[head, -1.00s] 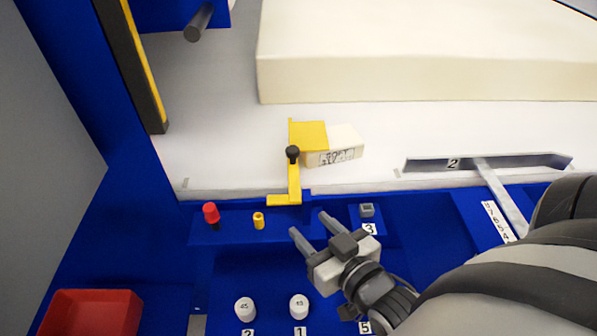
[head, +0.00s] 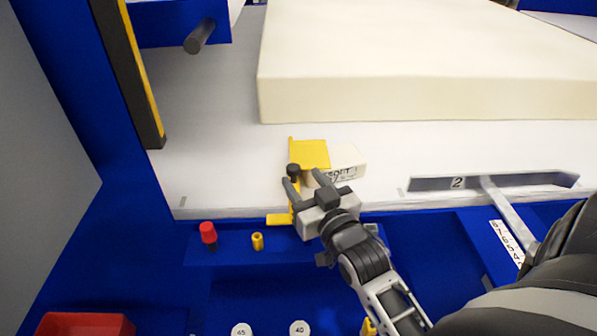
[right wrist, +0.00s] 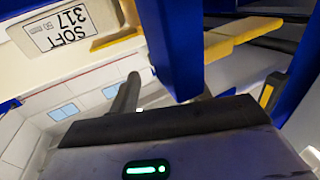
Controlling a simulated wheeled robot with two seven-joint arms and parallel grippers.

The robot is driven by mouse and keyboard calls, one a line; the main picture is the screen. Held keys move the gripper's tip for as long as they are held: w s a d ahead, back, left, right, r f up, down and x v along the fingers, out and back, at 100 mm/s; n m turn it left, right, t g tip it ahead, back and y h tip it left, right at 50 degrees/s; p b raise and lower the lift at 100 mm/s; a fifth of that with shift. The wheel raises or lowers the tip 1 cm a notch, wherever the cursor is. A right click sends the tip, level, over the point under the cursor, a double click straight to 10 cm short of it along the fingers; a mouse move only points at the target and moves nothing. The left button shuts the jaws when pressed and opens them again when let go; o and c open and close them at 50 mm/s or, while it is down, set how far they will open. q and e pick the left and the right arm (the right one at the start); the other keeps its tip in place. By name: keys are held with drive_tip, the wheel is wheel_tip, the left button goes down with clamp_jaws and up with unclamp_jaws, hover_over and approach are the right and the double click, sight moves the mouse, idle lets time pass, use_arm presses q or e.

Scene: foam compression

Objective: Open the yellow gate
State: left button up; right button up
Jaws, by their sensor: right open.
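The yellow gate (head: 312,153) stands on the white surface behind the front ledge, with a black knob (head: 293,170) on its left side and a yellow foot (head: 279,219) by the ledge. My right gripper (head: 305,183) is open, its fingertips close to the knob and the gate's upright part. I cannot tell whether the fingers straddle or touch the knob. The gripper hides part of the gate's lower bar. In the right wrist view a yellow bar (right wrist: 240,38) shows at the upper right, and one grey finger points up. My left gripper is not in view.
A large cream slab (head: 420,85) lies behind. A red knob (head: 208,232) and a grey bar marked 2 (head: 430,184) flank the gate.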

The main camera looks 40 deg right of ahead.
sight(296, 171)
drive_tip(key=shift+w+d, duration=0.2)
drive_tip(key=shift+w, duration=1.35)
drive_tip(key=shift+c, duration=0.3)
clamp_jaws()
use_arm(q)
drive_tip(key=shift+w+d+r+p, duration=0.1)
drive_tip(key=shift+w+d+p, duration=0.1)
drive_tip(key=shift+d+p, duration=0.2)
use_arm(e)
drive_tip(key=shift+a+r, duration=0.1)
drive_tip(key=shift+r, duration=0.1)
